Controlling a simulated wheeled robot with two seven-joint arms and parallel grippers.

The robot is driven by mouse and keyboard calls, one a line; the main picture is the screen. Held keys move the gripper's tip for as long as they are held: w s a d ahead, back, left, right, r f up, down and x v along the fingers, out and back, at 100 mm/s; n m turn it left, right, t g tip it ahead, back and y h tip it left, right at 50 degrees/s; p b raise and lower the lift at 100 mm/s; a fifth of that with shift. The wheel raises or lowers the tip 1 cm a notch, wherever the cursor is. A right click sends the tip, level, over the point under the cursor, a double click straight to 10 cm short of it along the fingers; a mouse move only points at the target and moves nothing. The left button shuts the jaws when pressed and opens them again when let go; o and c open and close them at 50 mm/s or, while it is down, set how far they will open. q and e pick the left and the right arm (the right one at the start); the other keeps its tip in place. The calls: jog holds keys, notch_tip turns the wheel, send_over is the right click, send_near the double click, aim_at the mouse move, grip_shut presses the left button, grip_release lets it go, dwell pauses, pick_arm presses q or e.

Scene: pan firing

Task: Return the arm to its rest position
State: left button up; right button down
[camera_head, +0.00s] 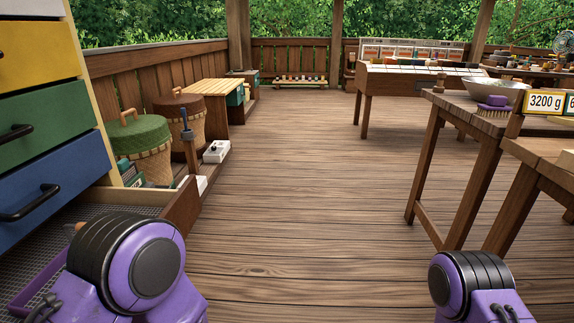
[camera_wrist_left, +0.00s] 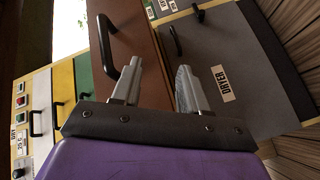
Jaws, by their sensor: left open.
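My left gripper (camera_wrist_left: 158,82) shows only in the left wrist view. Its two grey fingers are apart with nothing between them. They point at a brown drawer front (camera_wrist_left: 145,45) with a black handle (camera_wrist_left: 120,66), and the left finger overlaps the handle's end in the picture. Whether they touch I cannot tell. My left arm (camera_head: 130,265) and my right arm (camera_head: 470,285) show as purple joints at the bottom of the head view. Both hands are out of that view, and my right gripper is not in view at all.
A cabinet with yellow, green and blue drawers (camera_head: 40,205) stands at the left, a mesh-bottomed drawer (camera_head: 45,255) open below. A grey drawer labelled DRYER (camera_wrist_left: 240,70) is beside my left gripper. Lidded baskets (camera_head: 145,150) line the fence. Tables (camera_head: 460,105) stand right. The middle floor is clear.

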pick_arm(q)
jog(key=s+a+f+m+g+h, duration=0.2)
jog(key=s+f+m+g, duration=0.15)
jog(key=f, duration=0.35)
jog(key=s+a+f+m+g+h, duration=0.25)
jog(key=s+f+m, duration=0.2)
jog(key=f, duration=0.25)
jog(key=s+a+f+m+g+h+p, duration=0.1)
jog(key=s+a+f+m+g, duration=0.15)
jog(key=s, duration=0.35)
jog(key=s+a+f+m+g+h, duration=0.1)
jog(key=s+f+m+g, duration=0.15)
jog(key=s, duration=0.45)
notch_tip(320, 180, up, 24)
jog(key=p, duration=2.4)
jog(key=shift+w+n+p, duration=0.4)
jog(key=shift+s+r+y, duration=0.1)
jog(key=shift+y, duration=0.15)
